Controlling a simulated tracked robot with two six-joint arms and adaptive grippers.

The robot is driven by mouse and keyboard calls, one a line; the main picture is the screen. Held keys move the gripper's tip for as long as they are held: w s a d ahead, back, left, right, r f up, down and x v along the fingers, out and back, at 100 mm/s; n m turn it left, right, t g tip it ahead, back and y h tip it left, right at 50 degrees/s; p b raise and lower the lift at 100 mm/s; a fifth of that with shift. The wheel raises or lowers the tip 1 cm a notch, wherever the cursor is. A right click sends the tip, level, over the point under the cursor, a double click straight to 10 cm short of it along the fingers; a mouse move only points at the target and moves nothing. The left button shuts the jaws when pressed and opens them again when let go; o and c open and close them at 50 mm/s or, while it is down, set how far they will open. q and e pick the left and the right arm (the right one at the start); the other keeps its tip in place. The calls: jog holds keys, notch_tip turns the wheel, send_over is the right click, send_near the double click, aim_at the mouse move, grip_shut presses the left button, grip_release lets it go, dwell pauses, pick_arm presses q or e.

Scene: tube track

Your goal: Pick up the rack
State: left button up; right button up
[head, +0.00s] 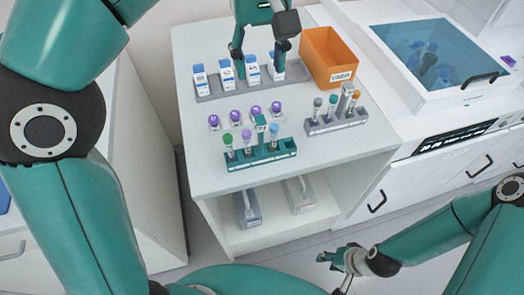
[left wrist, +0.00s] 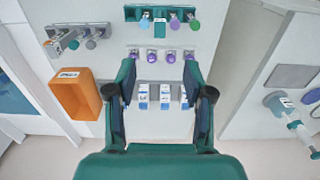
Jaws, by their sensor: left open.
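A teal rack (head: 262,161) with green-, purple- and blue-capped tubes and an upright handle stands near the table's front; it also shows at the top of the left wrist view (left wrist: 170,13). A grey rack (head: 337,125) with grey- and orange-capped tubes stands to its right, and shows upper left in the left wrist view (left wrist: 60,46). My left gripper (head: 259,72) is open and empty, pointing down over the back of the table, above the row of white bottles and apart from both racks. My right gripper (head: 340,258) is low in front of the table; its jaw state is unclear.
White blue-capped bottles (head: 226,74) stand in a grey tray (head: 215,97) at the back. An orange bin (head: 328,60) is beside them. Several purple-capped vials (head: 255,112) stand between the tray and teal rack. A blue-lidded machine (head: 430,55) is at right.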

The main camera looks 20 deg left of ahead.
pick_arm(q)
jog(key=b, duration=0.2)
send_over(261, 119)
jog(key=f, duration=0.8)
jog(key=shift+s+a+f, duration=0.3)
jog(key=shift+s+f, duration=0.1)
jog(key=shift+f, duration=0.5)
jog(key=shift+w+d+f, duration=0.15)
jog(key=shift+f, duration=1.2)
jog(key=shift+w+d+f, duration=0.1)
jog(key=shift+w+f, duration=0.05)
jog(key=shift+f, duration=1.15)
grip_shut()
